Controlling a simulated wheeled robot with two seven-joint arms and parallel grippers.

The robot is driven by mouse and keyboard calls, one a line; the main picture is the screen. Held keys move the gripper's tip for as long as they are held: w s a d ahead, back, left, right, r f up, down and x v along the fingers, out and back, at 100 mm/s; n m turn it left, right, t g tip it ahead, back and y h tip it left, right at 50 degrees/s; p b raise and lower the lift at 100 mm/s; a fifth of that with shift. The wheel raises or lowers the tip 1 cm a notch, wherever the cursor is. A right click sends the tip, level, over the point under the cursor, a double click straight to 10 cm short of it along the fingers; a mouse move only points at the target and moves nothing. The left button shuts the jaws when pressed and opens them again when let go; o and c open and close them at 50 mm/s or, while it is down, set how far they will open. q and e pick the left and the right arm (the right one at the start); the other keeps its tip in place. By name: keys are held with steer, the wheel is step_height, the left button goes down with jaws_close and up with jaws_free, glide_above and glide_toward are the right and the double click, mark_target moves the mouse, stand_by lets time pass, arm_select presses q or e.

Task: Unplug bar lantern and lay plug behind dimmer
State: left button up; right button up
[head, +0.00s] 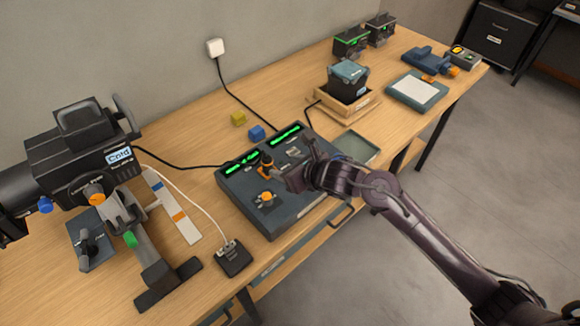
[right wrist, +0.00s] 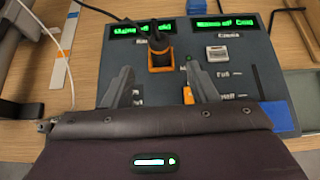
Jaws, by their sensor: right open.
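The dimmer (head: 284,214) is a dark grey console with two green displays along its back edge; it also shows in the right wrist view (right wrist: 232,83). An orange-and-black plug (head: 267,165) stands upright in the console's left part, below the left display, and in the right wrist view (right wrist: 160,58) it is just beyond my fingers. My right gripper (head: 284,174) is open and empty over the console, its fingers spread either side of the plug's line, apart from it. A large black lantern (head: 75,150) labelled "Cold" stands at left, a dark cable running from it toward the dimmer.
A black socket box (head: 234,258) with a white cable is front left. A smaller lantern (head: 348,78) sits in a wooden tray at right. A shallow green tray (head: 358,147) lies beside the dimmer.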

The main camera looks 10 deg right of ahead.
mark_target(271, 161)
steer(key=b+x, duration=0.4)
steer(key=x, duration=0.2)
steer(key=shift+f, duration=0.3)
steer(key=shift+b+x, duration=0.9)
steer(key=shift+b, duration=0.1)
steer(key=shift+w+a+r, duration=0.1)
steer(key=shift+r, duration=0.1)
steer(key=c, duration=1)
steer(key=shift+r, duration=0.1)
steer(key=shift+c, duration=0.2)
steer(key=shift+w+r, duration=0.1)
steer(key=shift+r, duration=0.2)
